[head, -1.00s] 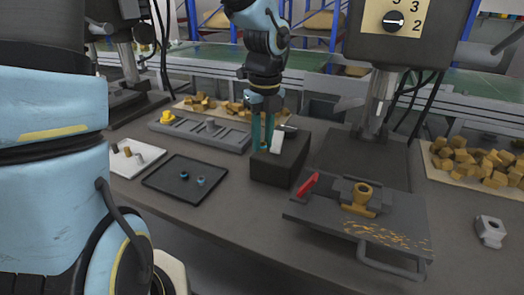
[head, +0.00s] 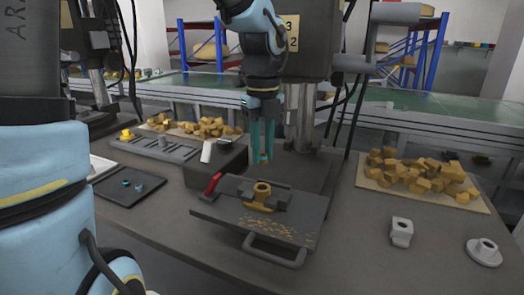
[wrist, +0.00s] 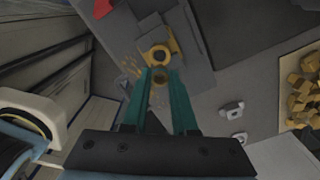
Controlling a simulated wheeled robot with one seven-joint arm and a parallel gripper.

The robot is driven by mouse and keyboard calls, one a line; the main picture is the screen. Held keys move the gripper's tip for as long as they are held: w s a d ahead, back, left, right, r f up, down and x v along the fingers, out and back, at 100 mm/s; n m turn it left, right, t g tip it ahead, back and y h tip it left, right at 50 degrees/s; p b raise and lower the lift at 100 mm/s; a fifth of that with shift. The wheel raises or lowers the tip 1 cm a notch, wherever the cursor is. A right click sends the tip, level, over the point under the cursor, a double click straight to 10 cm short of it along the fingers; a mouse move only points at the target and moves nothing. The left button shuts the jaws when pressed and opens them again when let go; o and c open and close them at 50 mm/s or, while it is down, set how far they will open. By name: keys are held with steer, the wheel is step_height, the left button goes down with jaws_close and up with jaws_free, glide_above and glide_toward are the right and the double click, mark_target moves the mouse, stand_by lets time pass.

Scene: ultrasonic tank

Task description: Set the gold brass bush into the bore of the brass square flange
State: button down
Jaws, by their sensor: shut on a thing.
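The brass square flange (head: 257,203) sits in a grey vise on a dark plate, its round neck and bore facing up. It also shows in the wrist view (wrist: 158,55). My gripper (head: 263,156) is shut on the small gold brass bush (head: 263,160), held between the teal fingertips. In the head view the bush appears above and slightly behind the flange, apart from it. In the wrist view my gripper (wrist: 161,74) points toward the flange, with the bush (wrist: 160,77) between the tips just below the flange. The fingers hide part of the bush.
A black tray (head: 128,188) with small blue parts lies farther left. Grey parts (head: 401,232) stand at right.

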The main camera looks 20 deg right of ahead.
steer(key=b, duration=0.4)
glide_above(262, 189)
steer(key=shift+f, duration=2.1)
steer(key=shift+f+b, duration=0.4)
steer(key=shift+f, duration=0.45)
steer(key=shift+p, duration=0.8)
steer(key=shift+f+p, duration=0.45)
steer(key=shift+p, duration=0.15)
steer(key=shift+c, duration=0.7)
jaws_free()
steer(key=shift+r, duration=0.15)
step_height(262, 189, up, 7)
steer(key=p, duration=0.8)
stand_by(0.5)
